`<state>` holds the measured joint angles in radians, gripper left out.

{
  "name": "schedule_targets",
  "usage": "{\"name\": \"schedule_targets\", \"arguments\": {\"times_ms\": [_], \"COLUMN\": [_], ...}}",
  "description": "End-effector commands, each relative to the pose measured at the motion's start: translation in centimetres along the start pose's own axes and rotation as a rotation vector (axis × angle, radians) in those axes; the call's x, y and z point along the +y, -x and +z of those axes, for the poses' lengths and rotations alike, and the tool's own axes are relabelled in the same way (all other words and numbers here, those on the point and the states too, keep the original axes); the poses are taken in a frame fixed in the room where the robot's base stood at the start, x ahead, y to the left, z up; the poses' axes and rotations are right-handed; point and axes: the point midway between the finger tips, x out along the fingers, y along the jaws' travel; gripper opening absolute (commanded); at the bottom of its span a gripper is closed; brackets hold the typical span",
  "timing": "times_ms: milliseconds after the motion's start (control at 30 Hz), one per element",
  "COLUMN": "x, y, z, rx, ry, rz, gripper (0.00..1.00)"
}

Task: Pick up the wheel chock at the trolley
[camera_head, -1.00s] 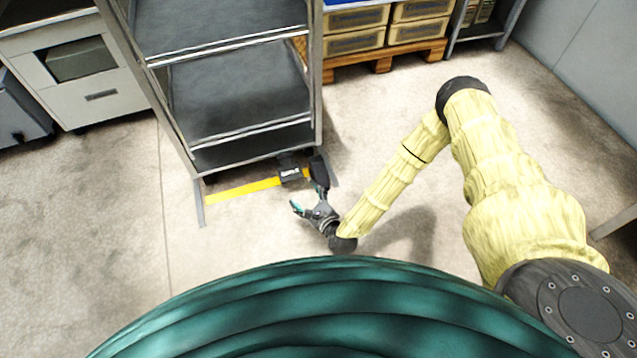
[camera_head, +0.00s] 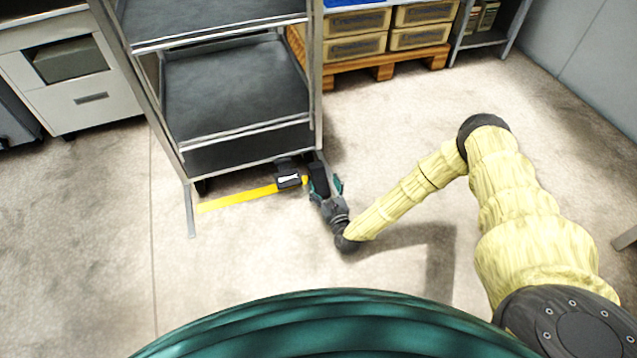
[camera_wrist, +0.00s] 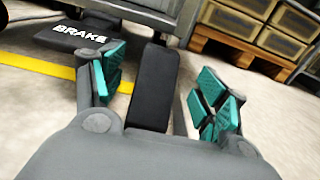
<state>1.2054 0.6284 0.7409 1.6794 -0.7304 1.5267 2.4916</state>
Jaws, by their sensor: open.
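The wheel chock (camera_wrist: 154,86) is a black block at the trolley's near right corner. In the wrist view it stands between the two teal-padded fingers of my gripper (camera_wrist: 160,98), with a visible gap on the right side and a smaller one on the left. In the head view my gripper (camera_head: 326,187) is low at the floor and open around the black chock (camera_head: 319,180). The grey trolley (camera_head: 250,132) with dark shelves stands just behind. A black pedal marked BRAKE (camera_wrist: 88,30) sits left of the chock. The chock's lower end is hidden by my gripper's body.
A yellow floor strip (camera_head: 238,198) runs left from the brake pedal. Trolley legs stand close on both sides of its base. Yellow crates (camera_head: 355,46) sit on a wooden pallet (camera_head: 385,66) behind.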

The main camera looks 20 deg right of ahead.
Motion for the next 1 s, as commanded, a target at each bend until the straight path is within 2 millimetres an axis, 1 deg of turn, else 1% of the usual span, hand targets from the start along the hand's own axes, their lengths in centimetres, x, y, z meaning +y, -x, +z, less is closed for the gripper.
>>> {"name": "schedule_targets", "arguments": {"times_ms": [33,267,367,600,700,933,967,1000], "x": [0.0,0.0,-0.1,-0.1,-0.2,-0.2,-0.2,-0.2], "y": [-0.6,-1.7,-2.5,-5.3,-6.1,-6.3,-6.3,-6.3], "z": [-0.2,-0.1,-0.2,-0.3,-0.1,0.1,0.1,0.1], "rx": [-0.002,0.000,-0.001,-0.001,0.000,0.001,0.001,0.001], "ry": [0.000,0.001,0.001,0.001,0.001,0.001,0.001,0.001], "rz": [0.000,0.000,-0.001,0.001,0.000,0.000,0.000,0.000], "gripper": [0.73,0.73,0.73,0.73,0.73,0.73,0.70,0.62]}}
